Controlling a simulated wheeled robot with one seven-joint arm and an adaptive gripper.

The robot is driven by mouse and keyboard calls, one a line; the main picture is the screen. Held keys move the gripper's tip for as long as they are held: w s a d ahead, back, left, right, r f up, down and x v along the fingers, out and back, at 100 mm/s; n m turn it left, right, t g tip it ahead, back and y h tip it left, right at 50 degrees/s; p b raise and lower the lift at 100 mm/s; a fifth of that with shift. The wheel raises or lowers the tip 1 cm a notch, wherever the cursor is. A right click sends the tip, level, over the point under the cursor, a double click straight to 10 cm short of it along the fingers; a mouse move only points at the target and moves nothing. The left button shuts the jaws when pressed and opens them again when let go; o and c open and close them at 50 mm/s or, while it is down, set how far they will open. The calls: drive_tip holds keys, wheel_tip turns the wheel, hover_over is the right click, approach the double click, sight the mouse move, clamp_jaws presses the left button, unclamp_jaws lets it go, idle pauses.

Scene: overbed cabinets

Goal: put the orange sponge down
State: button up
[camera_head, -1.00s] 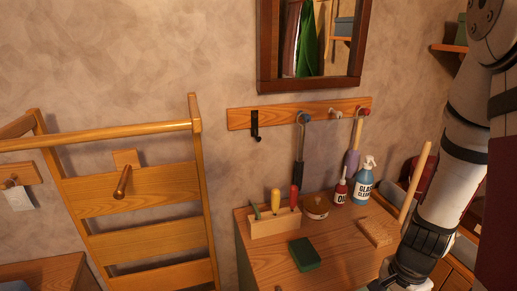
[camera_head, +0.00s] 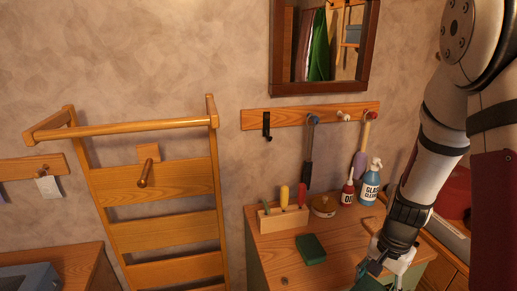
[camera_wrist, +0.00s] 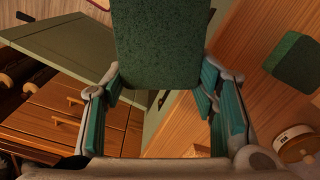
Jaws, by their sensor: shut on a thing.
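My gripper (camera_wrist: 158,77) is shut on a sponge (camera_wrist: 158,38), whose visible face in the wrist view is dark green. No orange shows on it; its other faces are hidden. In the head view my gripper (camera_head: 376,266) is at the right front part of the wooden cabinet top (camera_head: 290,270), and I cannot make out the held sponge clearly there. A second green sponge (camera_head: 311,249) lies flat on the cabinet top, left of my gripper. It also shows at the right of the wrist view (camera_wrist: 294,64). I cannot tell whether the held sponge touches anything.
A wooden block with coloured handles (camera_head: 283,217), a round lidded pot (camera_head: 323,206), a red bottle (camera_head: 347,192) and a blue glass cleaner bottle (camera_head: 369,187) stand along the back. Tools hang from the peg rail (camera_head: 290,117). The front left of the top is mostly clear.

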drive_tip(key=w+a+r+n, duration=0.3)
drive_tip(key=w+a+n, duration=0.3)
drive_tip(key=w, duration=0.3)
drive_tip(key=w+a+r+n, duration=0.2)
drive_tip(key=w+a+n, duration=0.3)
drive_tip(key=w, duration=0.3)
drive_tip(key=s+f, duration=0.4)
drive_tip(key=f, duration=0.1)
drive_tip(key=shift+s+a+f, duration=0.15)
drive_tip(key=shift+a, duration=0.1)
drive_tip(key=shift+d, duration=0.1)
